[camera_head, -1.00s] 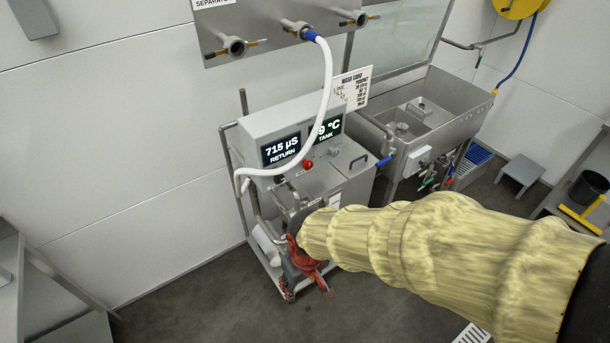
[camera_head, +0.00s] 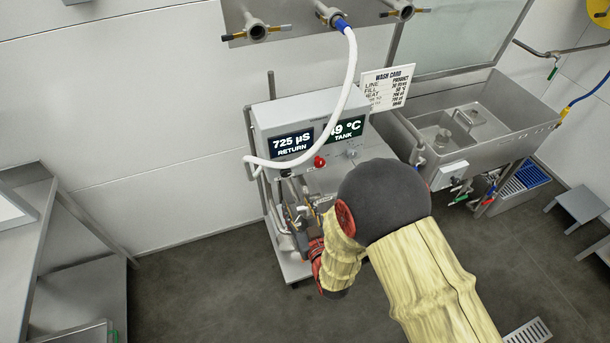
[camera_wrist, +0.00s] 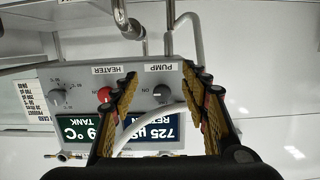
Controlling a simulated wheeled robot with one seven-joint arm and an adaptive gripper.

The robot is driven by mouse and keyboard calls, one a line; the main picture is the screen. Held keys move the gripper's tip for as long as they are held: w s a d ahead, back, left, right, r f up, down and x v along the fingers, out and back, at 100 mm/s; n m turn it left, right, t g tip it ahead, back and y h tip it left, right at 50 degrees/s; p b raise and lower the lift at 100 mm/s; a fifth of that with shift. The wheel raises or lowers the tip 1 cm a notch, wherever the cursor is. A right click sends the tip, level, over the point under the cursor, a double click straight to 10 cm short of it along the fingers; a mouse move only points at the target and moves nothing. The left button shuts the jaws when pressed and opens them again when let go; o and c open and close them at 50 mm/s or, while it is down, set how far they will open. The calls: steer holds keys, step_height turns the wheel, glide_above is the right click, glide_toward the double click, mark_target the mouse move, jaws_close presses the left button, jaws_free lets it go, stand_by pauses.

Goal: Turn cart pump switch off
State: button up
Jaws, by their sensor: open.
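The wash cart (camera_head: 300,107) stands against the wall, its front panel showing a RETURN reading of 725 µS. The wrist view shows this panel upside down. There the pump switch (camera_wrist: 161,93), a small dark round knob, sits by the PUMP label (camera_wrist: 162,68), with an ON mark beside it. Its exact pointer position is too small to read. My gripper (camera_wrist: 160,73) is open and empty, its fingers showing to either side of the knob, apparently apart from it. In the head view my gripper (camera_head: 300,212) is in front of the cart, below the panel, partly hidden by my wrist.
A red knob (camera_head: 319,161) by the HEATER label and a grey knob (camera_wrist: 58,97) share the panel. A white hose (camera_head: 347,85) crosses the cart front near the displays. A steel sink (camera_head: 478,105) stands right; a steel table (camera_head: 25,220) stands left.

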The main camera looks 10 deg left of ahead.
steer(key=t, duration=0.2)
glide_toward(287, 175)
steer(key=shift+y, duration=0.6)
steer(key=x, duration=0.8)
steer(key=shift+w+d+f+b, duration=0.15)
steer(key=shift+w+f+b, duration=0.05)
steer(key=shift+w+b, duration=0.1)
steer(key=c, duration=0.4)
steer(key=c, duration=0.7)
steer(key=shift+c, duration=0.2)
